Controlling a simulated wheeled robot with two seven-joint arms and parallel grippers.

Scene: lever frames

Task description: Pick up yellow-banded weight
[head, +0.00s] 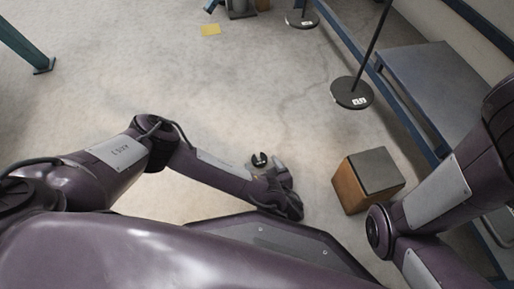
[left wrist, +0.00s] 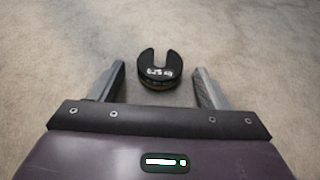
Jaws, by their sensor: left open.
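The slotted black weight (head: 260,159) lies on the concrete floor just beyond my left gripper (head: 276,168). In the left wrist view the weight (left wrist: 157,69) is a dark disc with a slot at its far side, white markings on top and a faint yellowish band low on its near edge. The open fingers of my left gripper (left wrist: 160,72) stand on either side of it, with clear gaps and no visible contact. How high the fingers are above the floor is hard to tell. My right arm shows at the right, but its gripper is out of view.
A brown box with a dark top (head: 368,178) stands right of my left gripper. Behind it are a black round stand base with a pole (head: 351,93) and a blue-framed grey bench (head: 430,85). The floor around the weight is clear.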

